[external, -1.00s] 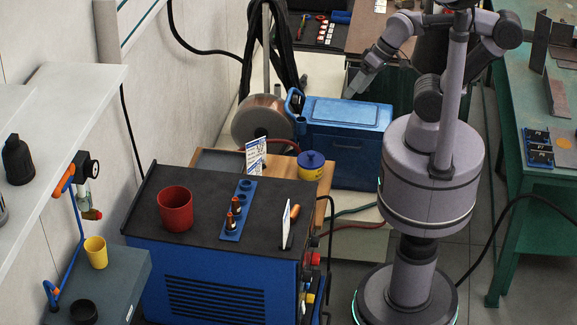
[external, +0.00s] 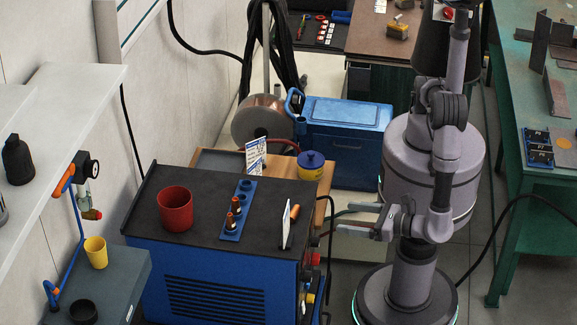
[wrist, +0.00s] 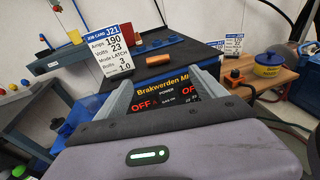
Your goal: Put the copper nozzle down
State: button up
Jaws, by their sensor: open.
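Two small copper-coloured pieces with dark parts, (external: 236,204) and (external: 230,221), stand in a blue holder (external: 243,190) on top of the blue welding machine (external: 215,275). I cannot tell which, if either, is the task's copper nozzle. My gripper (external: 350,218) is open with nothing visible between its fingers, low to the right of the machine, fingers pointing left. In the wrist view my open gripper (wrist: 165,82) faces the machine's lit front panel (wrist: 162,98), which shows between the fingers.
A red cup (external: 175,209), a white card (external: 286,223) and an orange piece (external: 295,211) are on the machine's dark top. The card also shows close in the wrist view (wrist: 112,48). A blue-and-yellow tin (external: 311,166) stands on the wooden surface behind. A blue case (external: 345,130) is farther back.

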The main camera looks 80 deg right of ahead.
aim_at(297, 212)
jog(key=b+x, duration=0.2)
jog(key=x, duration=0.6)
jog(key=b+x, duration=0.3)
jog(key=x, duration=0.6)
jog(key=shift+w+a+f, duration=0.15)
jog(key=shift+a+f, duration=0.05)
jog(key=shift+r, duration=0.1)
